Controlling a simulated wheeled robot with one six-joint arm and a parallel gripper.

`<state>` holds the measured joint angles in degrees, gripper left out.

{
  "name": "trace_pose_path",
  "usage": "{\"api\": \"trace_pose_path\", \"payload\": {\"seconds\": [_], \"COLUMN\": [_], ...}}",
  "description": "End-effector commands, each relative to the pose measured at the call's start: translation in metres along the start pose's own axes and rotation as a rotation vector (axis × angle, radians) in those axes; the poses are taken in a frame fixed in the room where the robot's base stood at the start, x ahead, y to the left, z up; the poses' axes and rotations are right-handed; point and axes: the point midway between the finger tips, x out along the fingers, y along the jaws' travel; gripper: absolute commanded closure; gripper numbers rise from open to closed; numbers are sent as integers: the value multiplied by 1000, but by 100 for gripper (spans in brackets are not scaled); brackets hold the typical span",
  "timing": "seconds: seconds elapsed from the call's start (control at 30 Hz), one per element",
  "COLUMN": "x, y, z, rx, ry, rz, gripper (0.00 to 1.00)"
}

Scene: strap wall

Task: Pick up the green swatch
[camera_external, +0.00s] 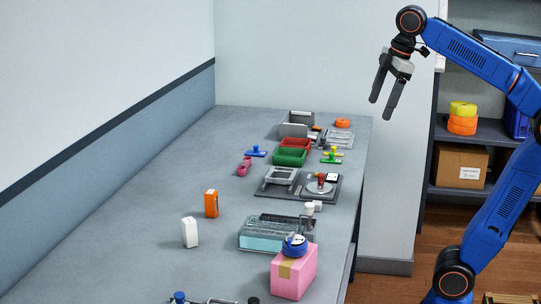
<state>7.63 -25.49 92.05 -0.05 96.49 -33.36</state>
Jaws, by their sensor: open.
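My gripper (381,108) is open and empty, with its two dark fingers pointing down. It is high above the right edge of the table, well apart from everything on it. I cannot tell for sure which thing is the green swatch. A small flat green piece (331,160) with a yellow part on top lies near the far right of the table. A green open tray (290,158) stands to its left. Both are small in this view, and the details are hard to make out.
The grey table (140,240) runs along the wall. A red tray (296,144) stands behind the green one. A dark board (270,191), a clear-sided box (265,241), a pink box (294,280), an orange box (211,203) and a white box (190,232) stand nearer. The table's left side is clear.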

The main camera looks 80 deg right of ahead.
Motion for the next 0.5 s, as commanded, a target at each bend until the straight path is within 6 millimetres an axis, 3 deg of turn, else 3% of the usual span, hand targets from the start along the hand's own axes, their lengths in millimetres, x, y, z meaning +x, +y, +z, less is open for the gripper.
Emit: {"api": "trace_pose_path", "payload": {"seconds": [0.2, 0.5], "x": [13, 40], "y": [60, 148], "z": [-28, -48], "rx": [-296, -713], "ry": [-77, -137], "rz": [-42, -150], "gripper": [23, 23]}}
